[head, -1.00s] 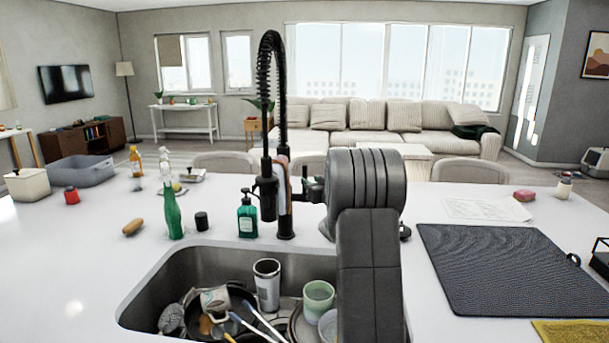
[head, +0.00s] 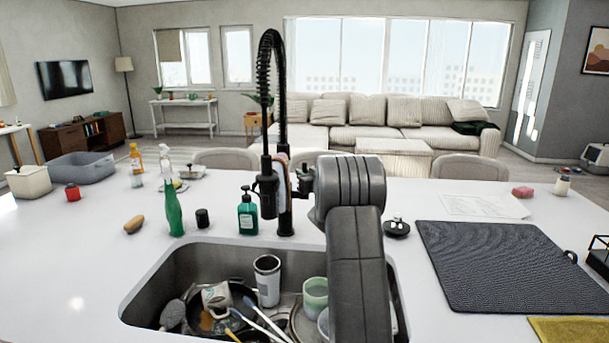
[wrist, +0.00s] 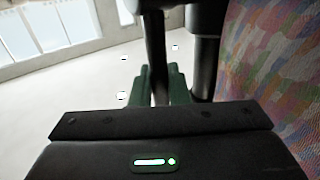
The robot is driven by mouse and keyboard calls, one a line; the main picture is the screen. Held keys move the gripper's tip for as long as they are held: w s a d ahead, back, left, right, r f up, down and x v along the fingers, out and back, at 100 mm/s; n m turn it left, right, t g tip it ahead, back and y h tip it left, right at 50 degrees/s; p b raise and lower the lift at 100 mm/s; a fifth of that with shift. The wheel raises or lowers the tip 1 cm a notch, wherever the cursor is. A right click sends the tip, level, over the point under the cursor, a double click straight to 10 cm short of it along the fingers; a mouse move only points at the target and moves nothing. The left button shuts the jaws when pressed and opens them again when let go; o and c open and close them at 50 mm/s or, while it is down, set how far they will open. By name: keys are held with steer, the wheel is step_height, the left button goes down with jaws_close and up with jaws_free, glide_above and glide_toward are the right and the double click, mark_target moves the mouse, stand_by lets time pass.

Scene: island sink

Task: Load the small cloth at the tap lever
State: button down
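The small cloth is a multicoloured patterned piece, seen close at the right edge of the wrist view (wrist: 272,75). In the head view it shows as a narrow pinkish strip on the tap (head: 284,180). The tap is black with a coiled spring hose, and stands behind the sink. My gripper (wrist: 160,85) has dark green fingers, a little apart in the wrist view, with a black bar showing between them. I cannot tell whether they press on that bar. The cloth is to the right of the fingers. In the head view my arm hides most of the gripper.
The sink (head: 150,290) holds a pan, a tumbler (head: 267,280), a green cup (head: 315,297) and brushes. A soap bottle (head: 247,215) and green spray bottle (head: 173,210) stand left of the tap. A dark mat (head: 495,265) lies at right. The front-left counter is clear.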

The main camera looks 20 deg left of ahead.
steer(key=b, duration=0.3)
steer(key=shift+s+f, duration=0.25)
steer(key=shift+f, duration=0.1)
steer(key=b, duration=0.1)
steer(key=n+y+b, duration=0.1)
steer(key=b, duration=0.1)
steer(key=shift+s+d+r+t, duration=0.15)
steer(key=shift+s+t, duration=0.1)
steer(key=shift+t, duration=0.15)
steer(key=shift+s+r+b, duration=0.1)
steer(key=shift+b, duration=0.2)
steer(key=c, duration=1.5)
jaws_free()
